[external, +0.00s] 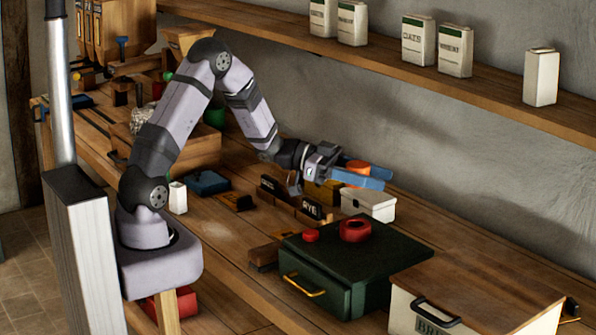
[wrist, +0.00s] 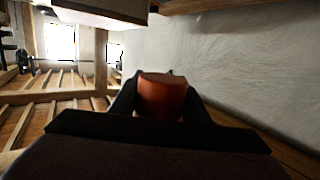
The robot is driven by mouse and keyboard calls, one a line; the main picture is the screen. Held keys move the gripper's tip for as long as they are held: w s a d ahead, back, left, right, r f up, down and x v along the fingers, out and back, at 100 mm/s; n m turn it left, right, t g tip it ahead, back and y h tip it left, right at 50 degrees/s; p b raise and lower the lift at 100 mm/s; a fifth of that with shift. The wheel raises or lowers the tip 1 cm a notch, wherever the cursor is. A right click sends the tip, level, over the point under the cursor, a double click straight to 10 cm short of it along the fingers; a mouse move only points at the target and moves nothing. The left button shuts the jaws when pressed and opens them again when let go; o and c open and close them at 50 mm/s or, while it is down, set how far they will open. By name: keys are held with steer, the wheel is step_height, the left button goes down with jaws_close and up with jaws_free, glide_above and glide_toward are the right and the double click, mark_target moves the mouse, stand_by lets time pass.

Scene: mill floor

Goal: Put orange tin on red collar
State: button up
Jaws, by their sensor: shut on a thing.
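My gripper (external: 364,175) is shut on the orange tin (external: 357,167), held in the air above the workbench. In the wrist view the orange tin (wrist: 162,96) sits between the two dark fingers. The red collar (external: 355,230) is a ring lying on top of the dark green box (external: 325,258). The tin is above and apart from the collar, slightly behind it in the external view. Part of the tin is hidden by the blue fingers.
A small red piece (external: 310,236) lies beside the collar on the green box. A white box (external: 368,204), a yellow box (external: 323,193) and dark labelled blocks (external: 309,208) stand behind. A wood-topped bin (external: 478,289) is at front right. A shelf (external: 480,95) with cartons runs along the wall.

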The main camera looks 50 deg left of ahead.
mark_target(369, 225)
steer(key=shift+f+p, duration=1.05)
steer(key=shift+f, duration=3.65)
steer(key=shift+f, duration=0.15)
steer(key=o, duration=1.1)
steer(key=shift+r, duration=0.25)
steer(key=shift+s+a+f, duration=0.15)
steer(key=shift+a, duration=0.2)
steer(key=b+v, duration=0.4)
steer(key=v, duration=0.7)
steer(key=shift+s+a, duration=0.1)
steer(key=shift+a, duration=0.05)
